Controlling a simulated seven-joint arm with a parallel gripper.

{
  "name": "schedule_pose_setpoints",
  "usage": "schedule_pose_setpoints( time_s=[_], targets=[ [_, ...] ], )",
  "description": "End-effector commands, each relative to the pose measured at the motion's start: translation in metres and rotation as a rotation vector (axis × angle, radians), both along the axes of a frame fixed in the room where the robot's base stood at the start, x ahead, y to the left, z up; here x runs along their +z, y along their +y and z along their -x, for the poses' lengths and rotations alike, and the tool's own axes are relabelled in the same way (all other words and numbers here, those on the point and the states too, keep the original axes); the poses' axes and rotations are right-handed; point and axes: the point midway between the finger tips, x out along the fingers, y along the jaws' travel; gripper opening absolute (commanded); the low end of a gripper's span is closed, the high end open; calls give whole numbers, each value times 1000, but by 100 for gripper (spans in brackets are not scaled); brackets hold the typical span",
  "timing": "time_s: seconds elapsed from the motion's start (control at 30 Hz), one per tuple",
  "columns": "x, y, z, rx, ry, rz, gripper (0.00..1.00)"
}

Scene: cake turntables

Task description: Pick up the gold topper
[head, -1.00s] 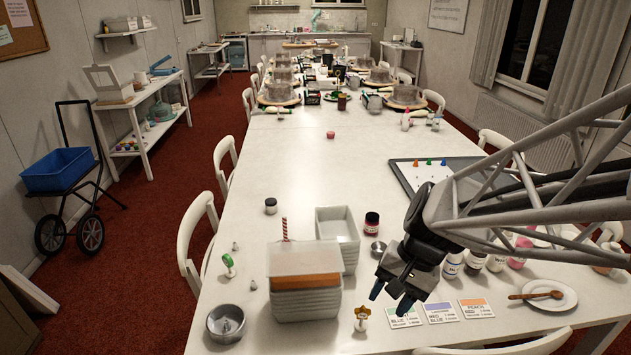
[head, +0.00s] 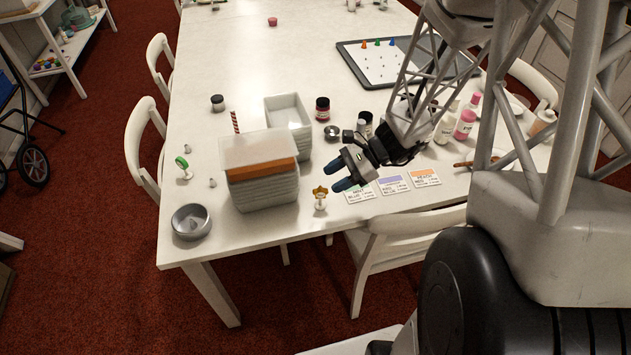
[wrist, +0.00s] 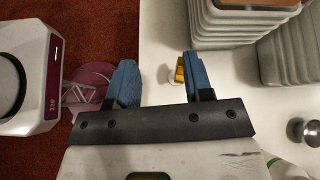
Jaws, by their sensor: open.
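The gold topper (head: 320,194) stands on the table near its front edge, a gold shape on a white base. It is just right of the ribbed tub with an orange band (head: 262,188). My gripper (head: 338,179) is open and empty, its blue fingers just above and to the right of the topper in the head view. In the wrist view the topper (wrist: 181,70) shows beside the inner side of the right blue finger, which partly covers it. The left finger (wrist: 126,84) is over the floor beyond the table edge. I cannot tell whether the finger touches the topper.
Colour cards (head: 391,184) lie right of my gripper. A white bin (head: 290,128) stands behind the ribbed tub, and a metal bowl (head: 191,221) is at the front left. A chair (head: 400,250) is against the front edge.

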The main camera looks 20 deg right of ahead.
Motion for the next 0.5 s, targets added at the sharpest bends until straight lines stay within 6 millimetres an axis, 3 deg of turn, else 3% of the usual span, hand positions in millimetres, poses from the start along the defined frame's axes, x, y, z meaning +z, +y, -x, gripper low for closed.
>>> schedule_pose_setpoints(
  time_s=[0.1,0.3,0.5],
  targets=[
    [-22,-9,-10,-89,58,-61,47],
    [-48,-20,-22,-203,123,-136,47],
    [-58,-25,-27,-249,146,-166,47]
  ],
)
